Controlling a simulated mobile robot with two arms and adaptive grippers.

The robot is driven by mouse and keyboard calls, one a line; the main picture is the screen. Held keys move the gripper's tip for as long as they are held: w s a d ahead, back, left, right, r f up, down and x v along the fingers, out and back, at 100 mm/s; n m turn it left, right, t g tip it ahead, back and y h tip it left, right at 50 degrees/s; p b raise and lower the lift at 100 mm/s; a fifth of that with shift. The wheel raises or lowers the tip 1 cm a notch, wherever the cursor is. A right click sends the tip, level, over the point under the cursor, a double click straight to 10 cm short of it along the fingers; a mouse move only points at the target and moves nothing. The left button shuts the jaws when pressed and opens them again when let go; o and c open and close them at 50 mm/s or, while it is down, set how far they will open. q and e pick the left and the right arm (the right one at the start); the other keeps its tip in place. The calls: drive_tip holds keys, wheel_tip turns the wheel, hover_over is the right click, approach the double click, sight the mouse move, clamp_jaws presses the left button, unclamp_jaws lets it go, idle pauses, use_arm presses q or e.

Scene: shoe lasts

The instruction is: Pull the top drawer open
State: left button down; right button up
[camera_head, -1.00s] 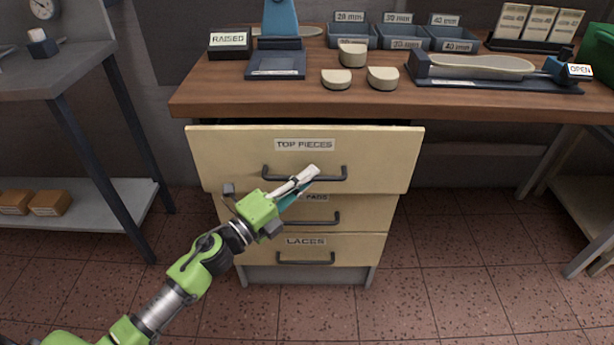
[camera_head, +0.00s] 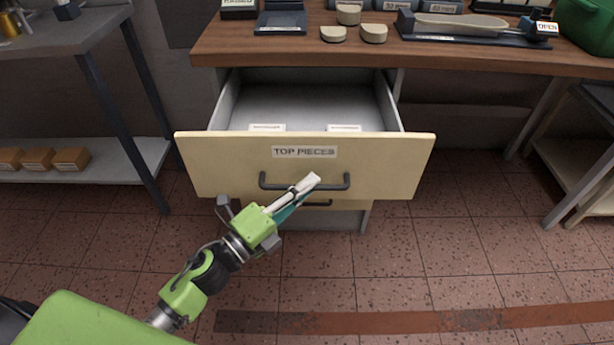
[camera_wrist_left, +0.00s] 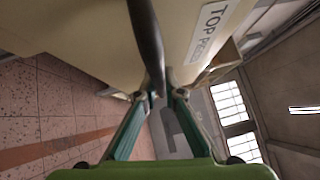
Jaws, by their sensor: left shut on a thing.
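The top drawer (camera_head: 385,165), labelled TOP PIECES, is pulled well out from under the bench. Its light grey inside shows, with two white labels near the front. Its dark bar handle (camera_head: 335,183) runs across the cream front. My left gripper (camera_head: 309,182) is shut on this handle near its middle. In the left wrist view the handle (camera_wrist_left: 147,40) passes between the two fingertips (camera_wrist_left: 167,94). The lower drawers are mostly hidden beneath the open one. My right gripper is not in view.
The wooden bench top (camera_head: 480,58) carries cream lasts pieces (camera_head: 373,33), a holder with a last (camera_head: 470,27) and a green container (camera_head: 588,25). A grey side table (camera_head: 70,40) stands at left. The tiled floor in front is clear.

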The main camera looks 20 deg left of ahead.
use_arm(q)
drive_tip(key=shift+s+d, duration=0.15)
drive_tip(key=shift+s, duration=0.45)
drive_tip(key=c, duration=2.1)
unclamp_jaws()
drive_tip(key=shift+c, duration=0.2)
drive_tip(key=v, duration=1.2)
